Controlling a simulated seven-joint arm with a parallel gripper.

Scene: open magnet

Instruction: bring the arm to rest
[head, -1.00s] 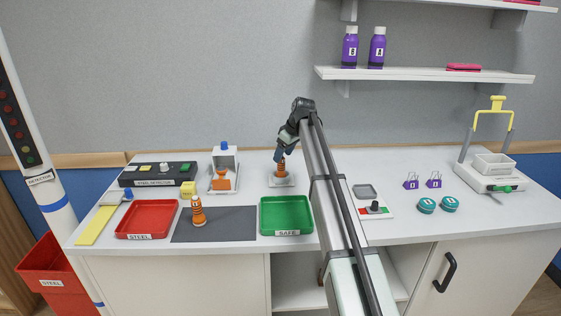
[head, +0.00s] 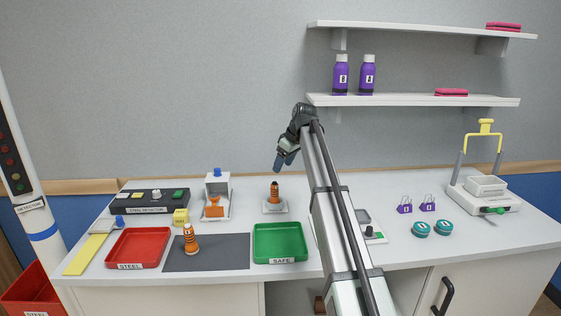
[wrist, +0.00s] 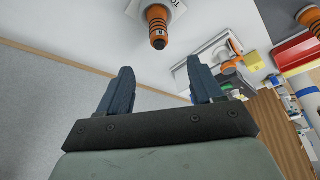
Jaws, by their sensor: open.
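My gripper (head: 284,161) hangs in the air above the back of the counter, just above and to the right of an orange-and-black banded piece (head: 275,191). That piece stands upright on a small white base (head: 275,207). In the wrist view my gripper (wrist: 160,92) shows two blue fingers spread apart with nothing between them. The same banded piece (wrist: 158,28) is beyond the fingertips there, apart from them. My arm reaches up from the front of the counter.
A green SAFE tray (head: 280,243), a grey mat (head: 207,252) with a second banded piece (head: 190,239), and a red STEEL tray (head: 138,248) lie along the front. Purple bottles (head: 341,75) stand on the lower shelf (head: 420,100). Purple padlock-like items (head: 404,206) are at right.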

